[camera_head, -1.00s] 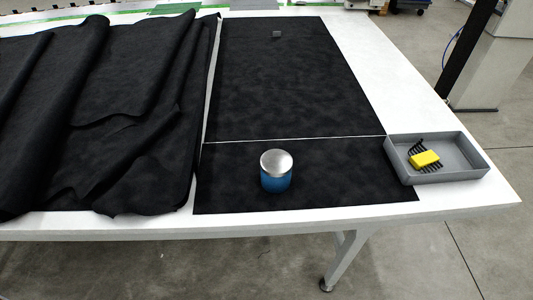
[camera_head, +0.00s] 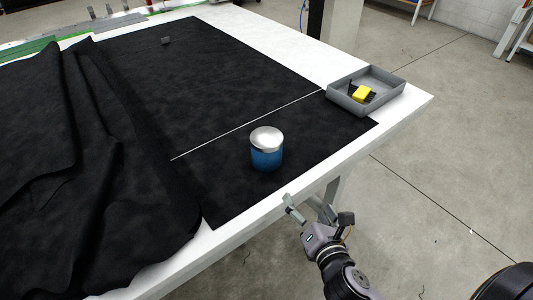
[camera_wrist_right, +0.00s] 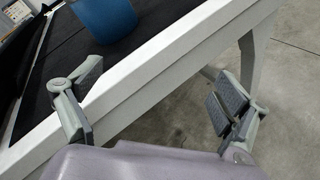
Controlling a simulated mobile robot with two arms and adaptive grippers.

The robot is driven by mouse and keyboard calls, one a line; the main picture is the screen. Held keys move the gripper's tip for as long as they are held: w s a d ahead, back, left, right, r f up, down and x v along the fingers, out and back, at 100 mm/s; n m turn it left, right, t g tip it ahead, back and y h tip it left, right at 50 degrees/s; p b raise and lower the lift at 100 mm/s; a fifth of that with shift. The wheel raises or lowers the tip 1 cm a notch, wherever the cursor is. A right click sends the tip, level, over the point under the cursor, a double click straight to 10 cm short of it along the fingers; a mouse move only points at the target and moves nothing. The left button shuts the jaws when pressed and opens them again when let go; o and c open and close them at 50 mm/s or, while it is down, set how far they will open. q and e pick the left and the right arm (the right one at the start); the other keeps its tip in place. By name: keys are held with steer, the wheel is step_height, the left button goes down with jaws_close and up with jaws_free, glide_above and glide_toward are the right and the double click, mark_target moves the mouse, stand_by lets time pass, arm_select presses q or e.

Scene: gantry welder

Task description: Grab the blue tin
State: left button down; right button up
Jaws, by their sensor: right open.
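The blue tin (camera_head: 266,156) with a silver lid stands upright on the black mat near the table's front edge. Its lower blue part also shows at the top of the right wrist view (camera_wrist_right: 104,18). My right gripper (camera_head: 316,211) is open and empty. It is in front of the table edge, nearer to me than the tin and apart from it. In the right wrist view its two fingers (camera_wrist_right: 150,118) are spread wide, with the table edge between and beyond them. My left gripper is not in view.
A grey tray (camera_head: 345,99) holding a yellow object (camera_head: 363,92) and a black item sits at the table's right corner. Crumpled black fabric (camera_head: 80,160) covers the left. A small grey block (camera_head: 166,40) lies far back. The white table edge (camera_head: 225,236) lies between gripper and tin.

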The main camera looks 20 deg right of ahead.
steer(key=a+r+n+t+y, duration=0.3)
steer(key=r+n, duration=0.5)
steer(key=n, duration=0.1)
steer(key=p, duration=0.3)
glide_toward(267, 140)
steer(key=w, duration=0.3)
steer(key=w+f, duration=0.1)
steer(key=w, duration=0.1)
steer(key=shift+w+d, duration=0.1)
steer(key=w, duration=0.3)
steer(key=w+p, duration=0.1)
steer(key=w, duration=0.1)
steer(key=shift+w+a, duration=0.15)
steer(key=shift+a, duration=0.2)
steer(key=shift+w+f, duration=0.15)
steer(key=shift+w, duration=0.3)
steer(key=shift+s, duration=0.1)
